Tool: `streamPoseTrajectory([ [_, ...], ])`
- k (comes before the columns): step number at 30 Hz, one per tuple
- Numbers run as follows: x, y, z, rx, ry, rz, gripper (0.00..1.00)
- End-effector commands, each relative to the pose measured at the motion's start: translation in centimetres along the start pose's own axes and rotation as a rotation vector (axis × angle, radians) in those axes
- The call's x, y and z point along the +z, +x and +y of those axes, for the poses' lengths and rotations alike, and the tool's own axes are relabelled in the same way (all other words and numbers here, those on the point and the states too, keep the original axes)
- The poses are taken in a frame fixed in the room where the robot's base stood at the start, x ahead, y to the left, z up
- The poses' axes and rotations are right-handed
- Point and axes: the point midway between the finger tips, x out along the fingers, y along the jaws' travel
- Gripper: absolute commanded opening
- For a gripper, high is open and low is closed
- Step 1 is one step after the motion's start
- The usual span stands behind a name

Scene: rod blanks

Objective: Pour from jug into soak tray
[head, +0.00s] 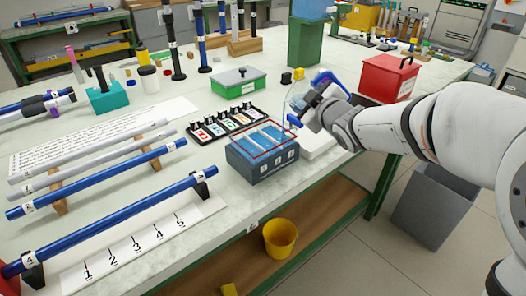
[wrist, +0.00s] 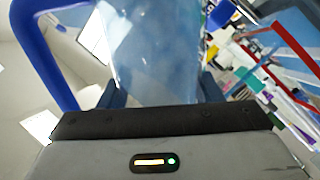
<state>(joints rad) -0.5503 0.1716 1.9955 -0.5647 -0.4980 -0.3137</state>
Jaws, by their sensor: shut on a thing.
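The jug (head: 296,98) is clear with blue trim and a blue handle loop (head: 330,80). My gripper (head: 308,110) is shut on it, above and beside the back right corner of the soak tray. In the wrist view the clear jug wall (wrist: 150,55) fills the space between the fingers, with a blue loop at left. The jug looks tilted, but its exact angle and any liquid are hard to make out. The soak tray (head: 264,172) is a blue box with numbered front labels, a red line around its top and pale bars across it.
A black rack of coloured cards (head: 225,125) stands behind the tray, and a green box (head: 239,82) is farther back. A red box (head: 388,78) is behind my arm. Blue rods on stands (head: 100,180) fill the left. A yellow bucket (head: 281,240) sits on the lower shelf.

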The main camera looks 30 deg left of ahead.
Motion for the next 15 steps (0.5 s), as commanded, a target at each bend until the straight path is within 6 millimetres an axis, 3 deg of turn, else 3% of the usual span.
streamPoseTrajectory([
  [15,0.13,0.06,-0.15,0.002,-0.060,-0.011,0.18],
])
